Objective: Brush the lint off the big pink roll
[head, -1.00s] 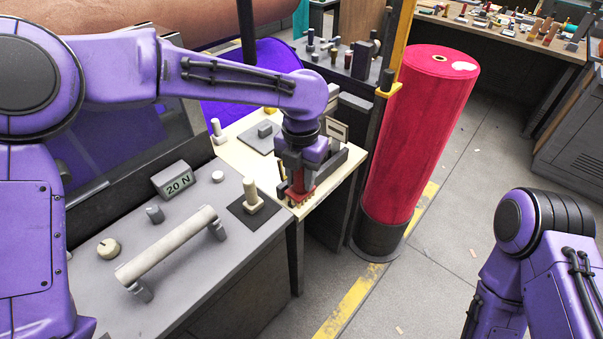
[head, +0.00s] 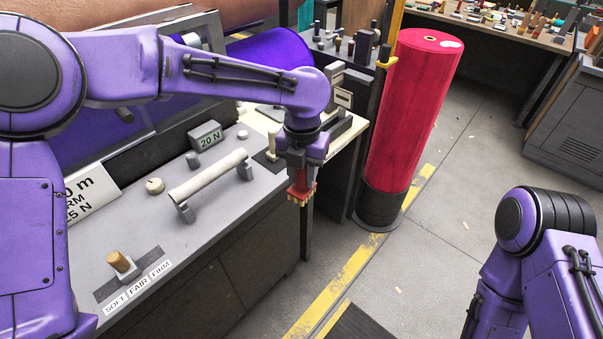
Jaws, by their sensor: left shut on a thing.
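The big pink roll (head: 412,115) stands upright in a dark round base (head: 378,208) right of the benches. A pale patch (head: 451,44) shows on its top face. My left gripper (head: 300,180) points down and is shut on a red brush (head: 302,190) with pale bristles underneath. The brush hangs in the air by the bench's front corner, left of the roll and apart from it. My right arm (head: 545,240) is at the lower right; its gripper is out of the picture.
A grey bench (head: 215,215) with a pale bar handle (head: 207,175), a 20 N block (head: 205,136) and a SOFT/FAIR/FIRM lever (head: 119,261) fills the left. A dark post (head: 378,120) stands just left of the roll. The floor (head: 455,215) right of the yellow line is mostly clear.

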